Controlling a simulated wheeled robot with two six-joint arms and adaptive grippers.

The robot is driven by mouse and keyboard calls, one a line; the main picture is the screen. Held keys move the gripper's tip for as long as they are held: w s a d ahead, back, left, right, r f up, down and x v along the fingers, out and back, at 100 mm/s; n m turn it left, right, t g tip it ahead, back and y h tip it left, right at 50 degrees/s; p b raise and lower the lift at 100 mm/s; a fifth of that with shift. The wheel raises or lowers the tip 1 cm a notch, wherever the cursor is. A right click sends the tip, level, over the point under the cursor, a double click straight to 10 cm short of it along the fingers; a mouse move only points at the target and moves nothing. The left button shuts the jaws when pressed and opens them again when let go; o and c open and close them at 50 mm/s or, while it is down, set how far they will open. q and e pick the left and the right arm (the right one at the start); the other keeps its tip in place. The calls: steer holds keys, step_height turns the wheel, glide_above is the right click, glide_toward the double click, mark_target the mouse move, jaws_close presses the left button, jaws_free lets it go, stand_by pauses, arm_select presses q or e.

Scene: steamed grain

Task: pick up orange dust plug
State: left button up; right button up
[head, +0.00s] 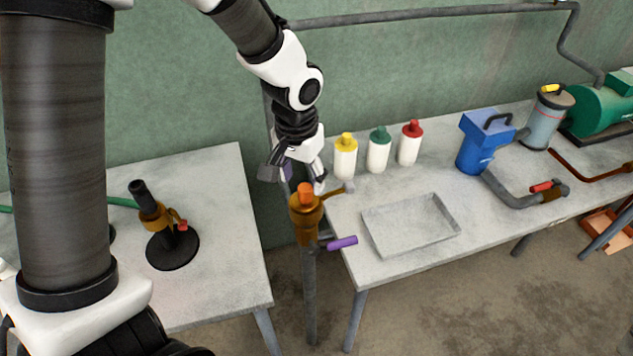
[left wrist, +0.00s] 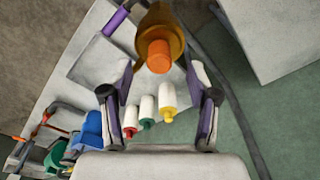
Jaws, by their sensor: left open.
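The orange dust plug (head: 305,193) sits on top of a brass fitting (head: 306,222) on a grey post between the two tables. In the left wrist view, the plug (left wrist: 159,54) shows end-on inside the round brass fitting (left wrist: 160,20). My left gripper (head: 295,180) is open and empty, just above and behind the plug in the head view. In the left wrist view, the plug lies ahead of and between the spread fingers (left wrist: 158,78), apart from both. My right gripper is not in view.
A purple-handled lever (head: 342,243) sticks out from the fitting's side. An empty grey tray (head: 410,225) and several bottles, one yellow-capped (head: 346,157), stand on the right table. A blue container (head: 480,145) is further right. A black-based stand (head: 172,250) is on the left table.

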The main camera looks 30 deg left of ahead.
mark_target(305, 186)
arm_select(q)
step_height(305, 186, up, 2)
steer(key=shift+r+t, duration=0.25)
steer(key=shift+t, duration=0.05)
steer(key=shift+s+r, duration=0.2)
steer(key=f, duration=0.3)
steer(key=w+f, duration=0.1)
steer(key=f, duration=0.3)
steer(key=shift+w, duration=0.2)
steer(key=shift+s+f, duration=0.1)
steer(key=shift+f, duration=0.2)
jaws_close()
